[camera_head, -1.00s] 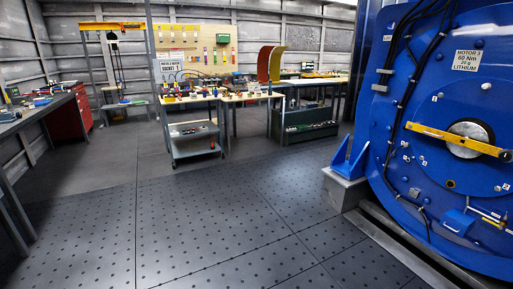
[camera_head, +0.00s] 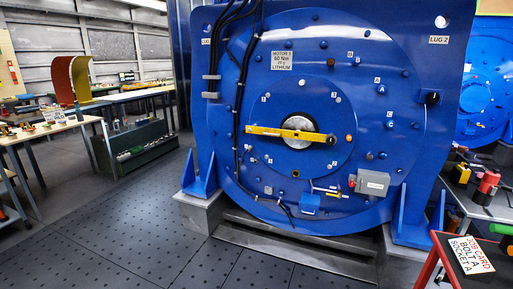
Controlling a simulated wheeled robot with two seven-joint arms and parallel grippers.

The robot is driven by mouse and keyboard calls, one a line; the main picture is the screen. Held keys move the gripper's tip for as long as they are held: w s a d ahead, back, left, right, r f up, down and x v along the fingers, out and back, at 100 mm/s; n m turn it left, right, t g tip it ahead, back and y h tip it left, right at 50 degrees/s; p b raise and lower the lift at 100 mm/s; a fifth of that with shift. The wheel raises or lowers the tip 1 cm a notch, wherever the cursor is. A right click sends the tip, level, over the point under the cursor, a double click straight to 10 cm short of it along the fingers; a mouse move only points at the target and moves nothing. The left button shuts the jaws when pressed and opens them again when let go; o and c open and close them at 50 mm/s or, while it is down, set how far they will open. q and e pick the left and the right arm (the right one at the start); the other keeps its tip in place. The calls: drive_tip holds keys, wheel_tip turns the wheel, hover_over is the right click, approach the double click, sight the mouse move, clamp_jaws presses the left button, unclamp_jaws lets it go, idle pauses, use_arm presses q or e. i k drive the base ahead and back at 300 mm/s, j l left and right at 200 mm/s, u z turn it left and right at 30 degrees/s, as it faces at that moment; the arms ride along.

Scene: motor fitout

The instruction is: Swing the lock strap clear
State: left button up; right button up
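The lock strap (camera_head: 285,132) is a yellow bar lying nearly level across the silver hub (camera_head: 301,125) of the big blue motor (camera_head: 340,100). Its left end sits near the black cables and its right end reaches past the hub, close to an orange-yellow round part (camera_head: 348,138). The motor face carries a label reading MOTOR 3, 60 Nm, LITHIUM (camera_head: 281,61). Neither of my grippers shows in the head view.
Concrete blocks (camera_head: 203,211) and a metal base carry the motor. Benches (camera_head: 50,130) stand at the left. Perforated floor (camera_head: 130,235) is clear in front.

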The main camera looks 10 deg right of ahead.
sight(283, 134)
drive_tip(key=i+l+z, duration=0.15)
drive_tip(key=i+z, duration=0.25)
drive_tip(key=i, duration=0.2)
drive_tip(key=i+z, duration=0.4)
drive_tip(key=i, duration=0.25)
